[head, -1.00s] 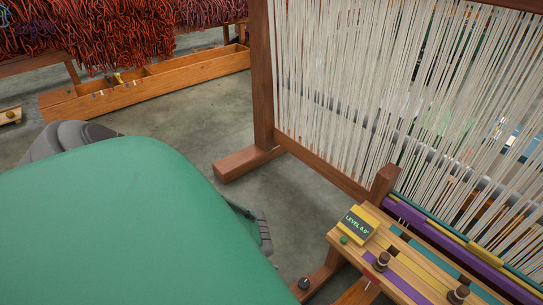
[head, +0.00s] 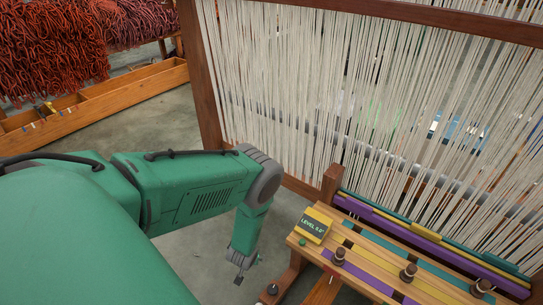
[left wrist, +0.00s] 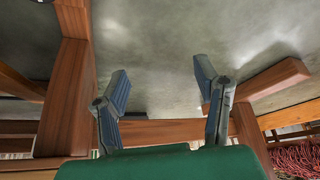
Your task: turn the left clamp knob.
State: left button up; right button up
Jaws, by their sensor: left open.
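A round dark knob (head: 272,289) sits low beside the loom's left foot, near the bottom of the head view. Wooden pegs with dark bands, the leftmost one (head: 338,256) among them, stand on the striped board. I cannot tell for certain which is the left clamp knob. My left gripper (head: 248,272) hangs down left of the board, above and left of the dark knob and apart from it. In the left wrist view the left gripper (left wrist: 160,75) has its fingers spread and empty, over the floor and wooden beams. My right gripper is not in view.
The wooden loom frame (head: 203,90) with white warp threads fills the right. A yellow level box (head: 314,225) and a small green knob (head: 303,241) are on the striped board's left end. Red wool skeins (head: 50,50) hang above a long wooden trough (head: 75,120) at the back left.

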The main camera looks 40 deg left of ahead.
aim_at(273, 289)
pick_arm(q)
jog(key=d+r+n+g+h+p, duration=0.1)
jog(key=d+r+n+g+h, duration=0.35)
jog(key=d, duration=0.75)
jog(key=shift+y, duration=0.55)
jog(key=f+b, duration=0.2)
jog(key=f, duration=0.2)
jog(key=f+b, duration=0.2)
jog(key=f, duration=0.2)
jog(key=f+b, duration=0.2)
jog(key=f, duration=0.2)
jog(key=shift+s+a, duration=0.25)
